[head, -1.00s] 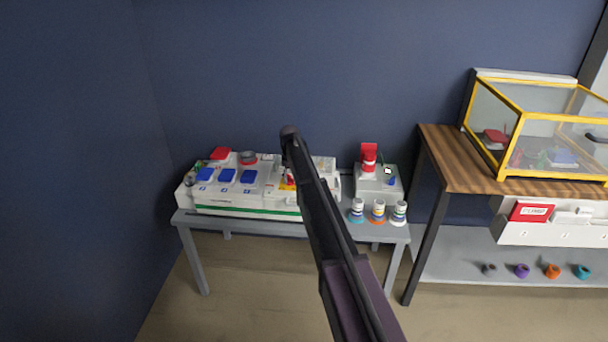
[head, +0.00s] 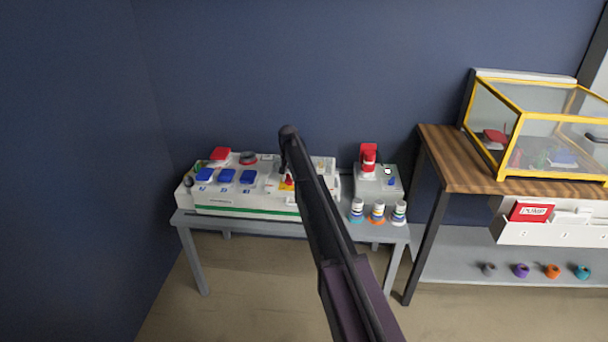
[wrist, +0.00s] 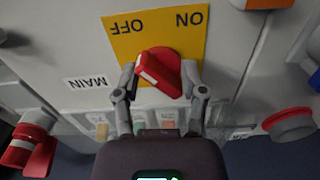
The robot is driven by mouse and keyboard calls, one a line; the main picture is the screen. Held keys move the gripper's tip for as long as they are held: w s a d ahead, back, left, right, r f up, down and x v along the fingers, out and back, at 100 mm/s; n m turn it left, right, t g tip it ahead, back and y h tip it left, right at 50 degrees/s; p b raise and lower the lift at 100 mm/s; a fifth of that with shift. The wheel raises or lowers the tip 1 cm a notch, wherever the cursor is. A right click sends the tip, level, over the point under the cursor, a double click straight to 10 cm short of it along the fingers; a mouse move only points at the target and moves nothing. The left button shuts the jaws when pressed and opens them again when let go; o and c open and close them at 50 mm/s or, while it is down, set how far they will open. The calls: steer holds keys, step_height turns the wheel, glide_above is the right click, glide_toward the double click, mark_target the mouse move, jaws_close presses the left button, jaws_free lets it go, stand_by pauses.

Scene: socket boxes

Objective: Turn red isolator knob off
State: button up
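The red isolator knob (wrist: 160,72) sits on a yellow plate (wrist: 130,36) marked ON and OFF, upside down in the wrist view. Its handle lies slantwise, from upper left to lower right. My gripper (wrist: 160,76) has its two fingers spread on either side of the knob. The fingertips are close to the handle's ends; whether they touch it is unclear. In the head view, my gripper (head: 286,172) is over the white socket box (head: 225,207) on the grey table. My arm covers part of the box, and the knob (head: 287,183) shows only small there.
Blue socket covers (head: 226,176) and a red cover (head: 221,153) are left on the box. A grey box with a red switch (head: 368,158) and several striped plugs (head: 377,212) stand to the right. A wooden bench (head: 455,170) bears a yellow-framed case (head: 520,115).

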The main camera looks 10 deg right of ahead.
mark_target(289, 177)
steer(key=m, duration=0.4)
steer(key=shift+a+m, duration=0.15)
steer(key=shift+m, duration=0.15)
steer(key=m, duration=0.3)
steer(key=shift+w+r+m, duration=0.1)
steer(key=shift+m, duration=0.3)
step_height(289, 177, up, 14)
steer(key=p, duration=1.4)
steer(key=s+r+n+p, duration=0.2)
steer(key=s+n, duration=0.1)
steer(key=s, duration=0.9)
steer(key=s+r+n+p, duration=0.2)
steer(key=s+n+p, duration=0.1)
steer(key=s, duration=1)
steer(key=shift+s+r+n, duration=0.3)
steer(key=shift+r+n, duration=0.1)
steer(key=shift+n, duration=0.3)
steer(key=shift+w, duration=0.15)
